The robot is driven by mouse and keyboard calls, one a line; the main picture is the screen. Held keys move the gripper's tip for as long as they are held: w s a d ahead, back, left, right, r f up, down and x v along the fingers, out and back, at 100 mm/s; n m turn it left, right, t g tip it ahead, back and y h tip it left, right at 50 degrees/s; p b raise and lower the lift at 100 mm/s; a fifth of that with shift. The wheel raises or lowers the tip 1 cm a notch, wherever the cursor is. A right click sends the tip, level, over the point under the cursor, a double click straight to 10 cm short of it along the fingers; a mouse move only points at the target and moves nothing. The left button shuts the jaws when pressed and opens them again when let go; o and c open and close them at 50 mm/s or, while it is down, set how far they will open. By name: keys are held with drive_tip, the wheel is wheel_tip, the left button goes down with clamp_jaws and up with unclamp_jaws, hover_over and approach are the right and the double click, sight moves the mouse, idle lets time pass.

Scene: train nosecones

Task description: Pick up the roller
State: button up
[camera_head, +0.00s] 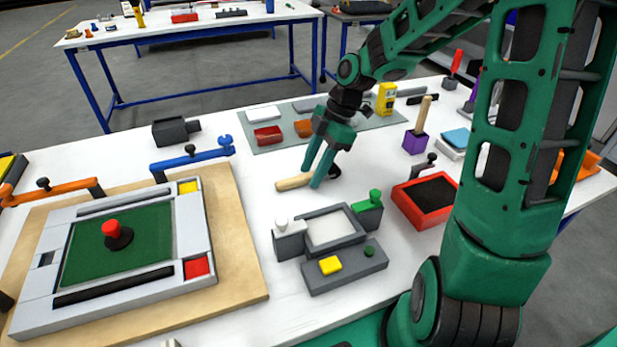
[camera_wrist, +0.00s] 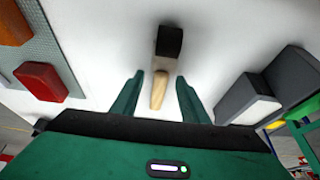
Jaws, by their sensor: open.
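The roller lies on the white table, with a pale wooden handle (camera_head: 292,183) and a dark head partly hidden behind my gripper in the head view. In the wrist view the dark head (camera_wrist: 169,41) points away from me, and the wooden handle (camera_wrist: 159,91) lies between my two fingers. My gripper (camera_head: 311,175) is green and points down over the roller. Its fingers (camera_wrist: 159,77) are apart, one on each side of the handle, with a gap visible on both sides. Whether the fingertips touch the table I cannot tell.
A grey fixture (camera_head: 288,240) with a pale pad stands in front of my gripper. A red tray (camera_head: 445,210) and purple holder (camera_head: 415,142) are to the right. A grey mat (camera_head: 262,147) with red and orange pieces lies behind. A large board (camera_head: 240,275) fills the left.

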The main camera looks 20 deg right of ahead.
sight(304, 175)
drive_tip(key=shift+f, duration=0.15)
clamp_jaws()
wheel_tip(304, 175, up, 4)
drive_tip(key=shift+r, duration=0.15)
drive_tip(key=s+a+r, duration=0.3)
drive_tip(key=a+r, duration=0.3)
drive_tip(key=a, duration=0.5)
drive_tip(key=shift+s+a+r, duration=0.15)
drive_tip(key=shift+s+r, duration=0.1)
drive_tip(key=shift+r, duration=0.15)
